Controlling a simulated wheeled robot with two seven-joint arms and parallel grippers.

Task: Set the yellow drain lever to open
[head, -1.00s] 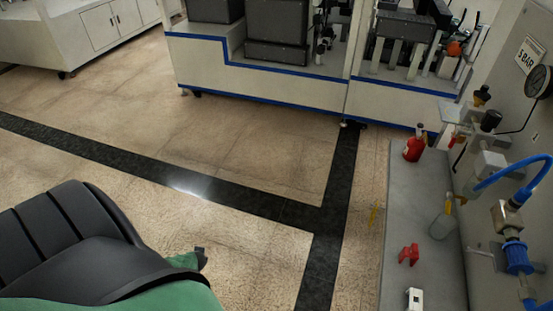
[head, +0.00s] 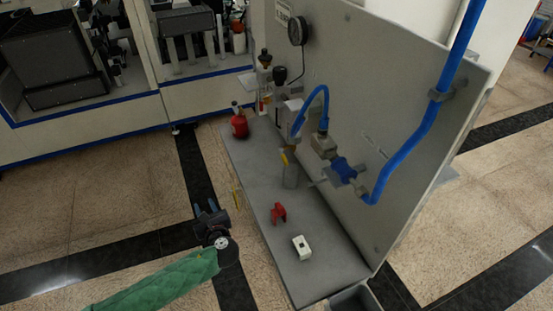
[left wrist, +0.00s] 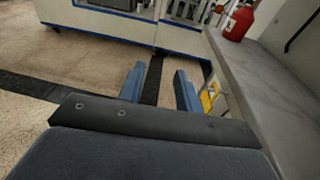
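A small yellow piece (head: 284,158) sits beside the grey cylindrical bowl (head: 291,170) under the panel's fittings. Another yellow piece (head: 237,199) shows at the bench's left edge; I cannot tell for certain which one is the drain lever. My left gripper (head: 205,207) is beside the bench, left of the edge piece and apart from it. In the left wrist view, the gripper's blue fingers (left wrist: 159,88) stand apart with nothing between them. A yellow part (left wrist: 209,97) shows just right of the right finger. My right gripper is out of view.
On the grey bench (head: 262,225) stand a red bottle (head: 239,124), a red clip-like part (head: 278,213) and a white block (head: 302,247). A grey panel (head: 380,110) with a gauge (head: 298,31) and blue hose rises at the right.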

